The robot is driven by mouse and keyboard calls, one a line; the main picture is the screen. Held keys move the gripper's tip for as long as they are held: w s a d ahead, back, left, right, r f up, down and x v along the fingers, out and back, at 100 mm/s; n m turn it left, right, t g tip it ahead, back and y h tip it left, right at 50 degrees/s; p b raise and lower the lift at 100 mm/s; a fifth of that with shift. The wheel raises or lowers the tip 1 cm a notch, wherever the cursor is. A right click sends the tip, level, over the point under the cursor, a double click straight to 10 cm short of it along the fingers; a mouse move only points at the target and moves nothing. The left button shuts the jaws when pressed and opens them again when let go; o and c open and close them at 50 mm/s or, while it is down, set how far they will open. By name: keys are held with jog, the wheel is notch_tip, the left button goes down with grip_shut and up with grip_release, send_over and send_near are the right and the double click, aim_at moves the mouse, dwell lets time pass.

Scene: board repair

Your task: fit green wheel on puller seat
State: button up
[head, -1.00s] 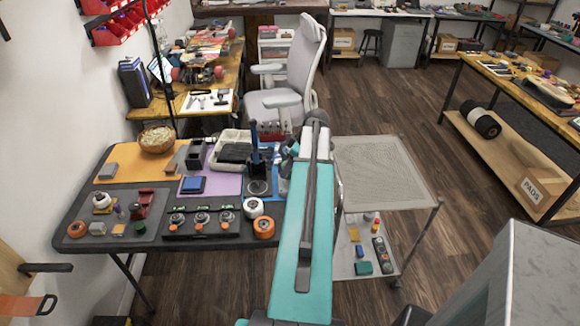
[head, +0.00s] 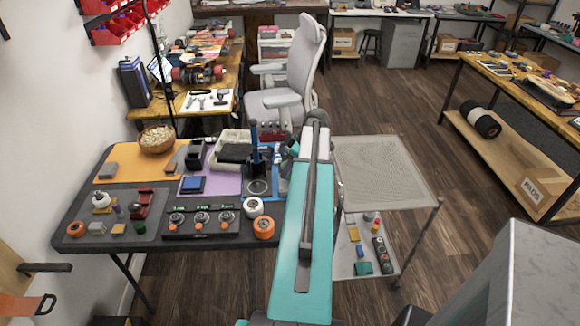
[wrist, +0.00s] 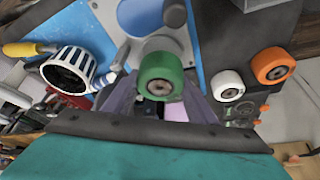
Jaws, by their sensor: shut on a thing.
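The green wheel (wrist: 162,75) is held between the fingertips of my gripper (wrist: 163,92) in the wrist view. My gripper is shut on it, above the blue mat (wrist: 205,48). The puller (head: 256,155), blue and dark, stands at the back right of the table in the head view, with a round ring at its foot (head: 258,187). In the wrist view a dark rounded part (wrist: 175,14) lies just beyond the wheel, apart in the picture; the height gap cannot be told. My arm hides the wheel and gripper in the head view.
A white wheel (head: 253,207) and an orange wheel (head: 263,228) stand at the table's right edge. A striped cup (wrist: 70,70) and a yellow-handled tool (wrist: 28,49) are left of my gripper in the wrist view. A wheeled cart (head: 385,180) stands right of the table.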

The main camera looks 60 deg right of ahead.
jog(key=shift+f+b, duration=1.35)
jog(key=shift+f, duration=0.55)
dwell(2.5)
jog(key=o, duration=1.2)
jog(key=shift+o, duration=0.2)
jog(key=shift+d, duration=0.1)
jog(key=shift+r, duration=0.2)
jog(key=shift+r, duration=0.35)
jog(key=shift+o, duration=0.9)
jog(key=shift+r+p, duration=0.3)
jog(key=shift+p, duration=0.1)
jog(key=shift+w+d+r+p, duration=0.15)
jog(key=shift+r+p, duration=0.35)
jog(key=shift+r, duration=0.65)
jog(key=shift+c, duration=0.7)
jog(key=shift+o, duration=0.8)
jog(key=shift+r+p, duration=0.8)
jog(key=shift+r, duration=0.9)
